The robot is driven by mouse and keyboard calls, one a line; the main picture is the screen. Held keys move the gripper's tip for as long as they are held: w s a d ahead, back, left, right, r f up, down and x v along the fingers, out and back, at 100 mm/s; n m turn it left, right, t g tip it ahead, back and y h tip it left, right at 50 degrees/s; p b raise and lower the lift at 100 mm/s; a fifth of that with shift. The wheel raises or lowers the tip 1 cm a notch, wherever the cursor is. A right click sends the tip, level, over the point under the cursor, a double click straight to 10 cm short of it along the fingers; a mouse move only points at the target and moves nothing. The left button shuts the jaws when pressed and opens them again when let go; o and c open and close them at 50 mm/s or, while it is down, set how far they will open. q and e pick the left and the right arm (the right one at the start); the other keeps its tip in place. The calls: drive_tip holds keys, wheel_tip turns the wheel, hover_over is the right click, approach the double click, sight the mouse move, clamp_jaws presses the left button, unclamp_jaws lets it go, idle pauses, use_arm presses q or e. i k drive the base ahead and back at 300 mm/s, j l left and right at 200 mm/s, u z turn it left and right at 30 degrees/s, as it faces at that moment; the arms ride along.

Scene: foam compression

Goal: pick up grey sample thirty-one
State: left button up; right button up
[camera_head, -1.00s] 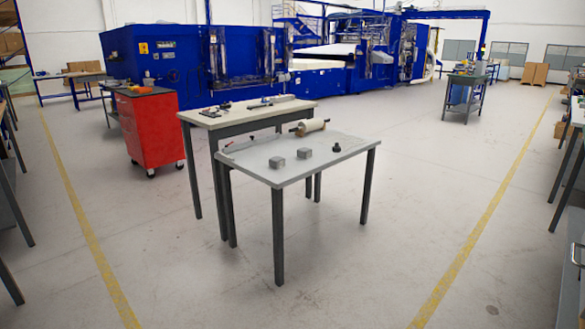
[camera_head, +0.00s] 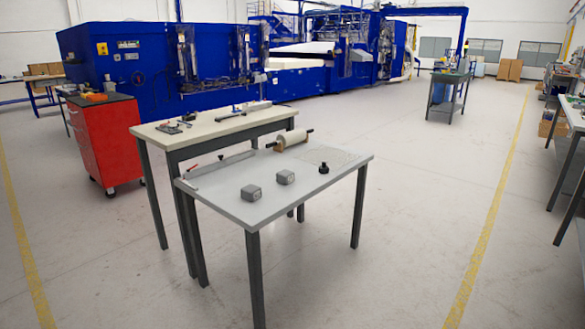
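Two small grey blocks, which look like foam samples, lie on the near grey table (camera_head: 225,210). The left block (camera_head: 251,193) sits nearer the table's front edge, and the right block (camera_head: 286,177) sits a little further back. Any number on them is too small to read, so I cannot tell which is sample thirty-one. Neither of my grippers shows in the head view.
A black knob-like weight (camera_head: 324,169) stands right of the blocks, and a roller (camera_head: 292,139) lies behind them. A second table (camera_head: 200,133) with tools adjoins at the back. A red cabinet (camera_head: 107,145) stands left. The floor in front is open.

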sight(285, 177)
drive_tip(key=i+z, duration=0.35)
drive_tip(key=i, duration=0.15)
drive_tip(key=i+j+z, duration=0.1)
drive_tip(key=i+z, duration=0.25)
drive_tip(key=i, duration=0.15)
drive_tip(key=i+l, duration=0.1)
drive_tip(key=i, duration=0.45)
drive_tip(key=i+l, duration=0.1)
drive_tip(key=i, duration=0.45)
drive_tip(key=i+l+u, duration=0.1)
drive_tip(key=i+u, duration=0.2)
drive_tip(key=i, duration=0.15)
drive_tip(key=i+l+u, duration=0.3)
drive_tip(key=i, duration=0.15)
drive_tip(key=i+j, duration=0.5)
drive_tip(key=k+u, duration=0.05)
